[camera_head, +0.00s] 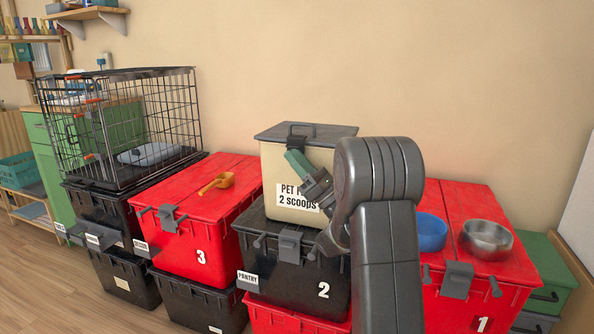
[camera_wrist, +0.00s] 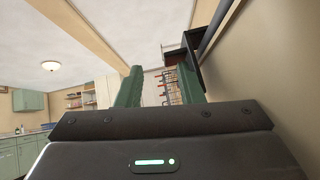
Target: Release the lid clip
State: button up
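A beige pet food bin (camera_head: 273,172) with a grey lid (camera_head: 312,134) and a top handle stands on black tote 2 (camera_head: 258,234). A dark clip (camera_head: 297,142) sits at the lid's front edge. My gripper (camera_head: 292,156) has green fingers right by this clip, in front of the bin. I cannot tell whether they touch it. The wrist view shows the two fingers (camera_wrist: 159,86) apart, with nothing visible between them but the distant room. My arm hides the bin's right side and part of its label.
Red tote 3 (camera_head: 185,252) bears an orange scoop (camera_head: 217,183). Red tote 1 (camera_head: 503,304) bears a blue bowl (camera_head: 431,233) and a metal bowl (camera_head: 487,240). These totes have front clips too. A wire cage (camera_head: 172,110) stands at left; the wall is close behind.

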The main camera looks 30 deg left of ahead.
aim_at(301, 146)
jog(key=shift+n+g, duration=0.3)
jog(key=shift+g, duration=0.2)
jog(key=r, duration=0.5)
jog(key=shift+s+d+r+p, duration=0.1)
jog(key=shift+s+r+p, duration=0.05)
jog(key=shift+s+p, duration=0.2)
jog(key=d+b, duration=0.1)
jog(key=s+d+f+b, duration=0.1)
jog(key=b, duration=0.1)
jog(key=s+d+f, duration=0.3)
jog(key=s+d, duration=0.4)
jog(key=d, duration=0.4)
jog(key=shift+d, duration=0.15)
jog(key=shift+o, duration=0.3)
